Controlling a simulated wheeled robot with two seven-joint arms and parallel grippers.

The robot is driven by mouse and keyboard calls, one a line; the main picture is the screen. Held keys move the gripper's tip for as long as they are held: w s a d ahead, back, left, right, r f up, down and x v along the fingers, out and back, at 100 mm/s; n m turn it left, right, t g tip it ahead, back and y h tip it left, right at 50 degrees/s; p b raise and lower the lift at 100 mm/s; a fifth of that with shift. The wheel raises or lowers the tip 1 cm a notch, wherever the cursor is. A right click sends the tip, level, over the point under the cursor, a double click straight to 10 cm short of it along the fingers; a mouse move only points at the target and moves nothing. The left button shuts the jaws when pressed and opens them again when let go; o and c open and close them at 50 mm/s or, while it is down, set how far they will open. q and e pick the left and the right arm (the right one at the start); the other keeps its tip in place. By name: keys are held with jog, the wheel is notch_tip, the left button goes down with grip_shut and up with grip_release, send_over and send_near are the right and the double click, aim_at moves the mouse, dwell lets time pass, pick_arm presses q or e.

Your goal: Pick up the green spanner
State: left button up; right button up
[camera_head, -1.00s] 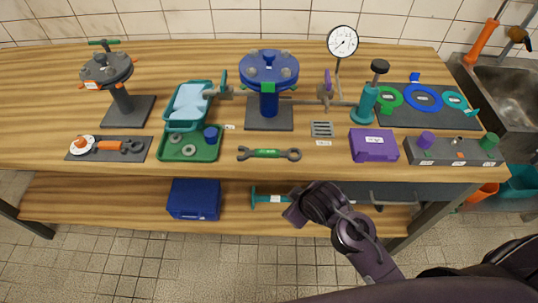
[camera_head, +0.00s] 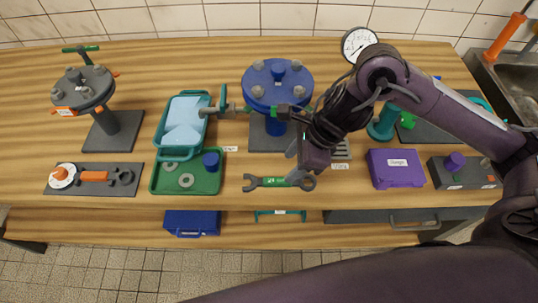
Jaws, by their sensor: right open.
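My left gripper is out of view.
A green tray (camera_head: 160,186) with rings and a blue cup is to the left. A purple box (camera_head: 381,181) is to the right. A blue flanged stand (camera_head: 258,137) stands behind. An orange-handled tool (camera_head: 97,176) lies on a dark mat. Bare wood surrounds the spanner's front.

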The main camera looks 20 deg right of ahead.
aim_at(280, 180)
jog(key=shift+w+d+f, duration=0.1)
jog(key=shift+w+d, duration=0.15)
jog(key=shift+d, duration=0.1)
jog(key=shift+s+a+f, duration=0.1)
jog(key=shift+s+f, duration=0.1)
jog(key=shift+s+a+f, duration=0.25)
jog(key=shift+a+f, duration=0.05)
jog(key=shift+f, duration=0.2)
jog(key=shift+s+a+f, duration=0.25)
jog(key=shift+a+f, duration=0.05)
jog(key=shift+f, duration=0.2)
jog(key=x, duration=0.1)
jog(key=p+x, duration=0.1)
jog(key=x, duration=0.1)
jog(key=shift+w+d, duration=0.15)
jog(key=shift+w, duration=0.15)
jog(key=shift+a+f, duration=0.25)
jog(key=shift+f, duration=0.4)
jog(key=shift+w, duration=0.1)
jog(key=c, duration=0.6)
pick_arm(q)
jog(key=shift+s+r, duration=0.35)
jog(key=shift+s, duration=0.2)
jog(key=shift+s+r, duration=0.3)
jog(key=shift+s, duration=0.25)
pick_arm(e)
grip_shut()
